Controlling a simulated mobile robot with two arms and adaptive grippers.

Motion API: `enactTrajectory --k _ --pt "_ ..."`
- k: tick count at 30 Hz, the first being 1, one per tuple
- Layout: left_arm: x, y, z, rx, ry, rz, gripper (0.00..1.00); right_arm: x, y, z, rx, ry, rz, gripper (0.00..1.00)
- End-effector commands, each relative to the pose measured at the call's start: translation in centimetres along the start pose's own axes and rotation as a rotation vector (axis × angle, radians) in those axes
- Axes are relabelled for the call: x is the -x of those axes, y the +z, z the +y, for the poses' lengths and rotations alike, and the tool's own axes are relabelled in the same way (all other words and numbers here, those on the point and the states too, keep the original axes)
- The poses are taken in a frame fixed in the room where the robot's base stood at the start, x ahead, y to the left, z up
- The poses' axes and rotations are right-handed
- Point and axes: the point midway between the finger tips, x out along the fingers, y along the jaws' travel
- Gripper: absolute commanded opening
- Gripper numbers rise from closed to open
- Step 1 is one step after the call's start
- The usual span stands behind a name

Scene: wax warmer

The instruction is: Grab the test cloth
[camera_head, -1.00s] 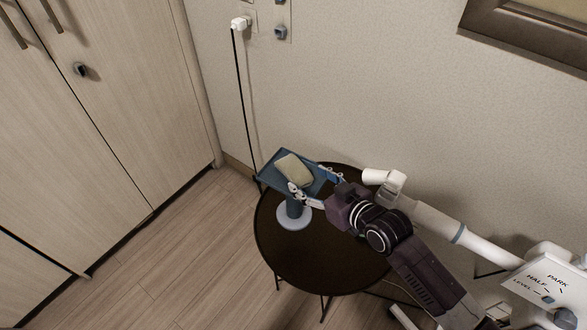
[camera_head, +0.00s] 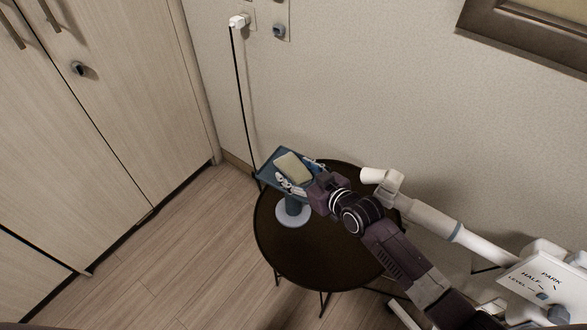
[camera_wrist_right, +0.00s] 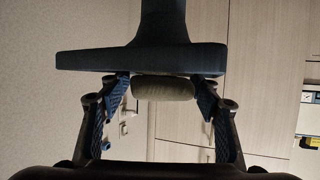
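The test cloth (camera_head: 293,168) is a pale beige-green folded pad on a blue tray (camera_head: 270,173) with a stem and round grey base (camera_head: 293,213). My right gripper (camera_head: 302,175) reaches in from the lower right, with its fingers apart on two sides of the cloth. In the right wrist view, which looks upside down, the cloth (camera_wrist_right: 165,89) sits between the open fingertips (camera_wrist_right: 164,92), against the tray (camera_wrist_right: 140,57). Whether the fingers touch it is unclear. My left gripper is out of view.
The tray stands on a round dark table (camera_head: 318,255) near the wall. A white jointed arm (camera_head: 430,217) runs behind my right arm, from a white unit marked PARK, HALF and LEVEL (camera_head: 545,285). Cabinet doors (camera_head: 110,100) are at left. Floor (camera_head: 185,255) left of the table is clear.

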Motion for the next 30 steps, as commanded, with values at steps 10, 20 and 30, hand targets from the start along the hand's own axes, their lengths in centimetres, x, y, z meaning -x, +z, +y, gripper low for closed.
enactTrajectory --k 10,20,30 --pt "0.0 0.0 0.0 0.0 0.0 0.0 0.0 0.0 0.0 0.0 0.0 0.0 -0.001 0.17" --pt "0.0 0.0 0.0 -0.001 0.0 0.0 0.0 0.1 -0.3 0.0 -0.001 0.0 0.0 0.17" --pt "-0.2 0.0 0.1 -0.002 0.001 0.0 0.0 2.1 -5.2 0.0 0.002 0.0 0.008 0.17"
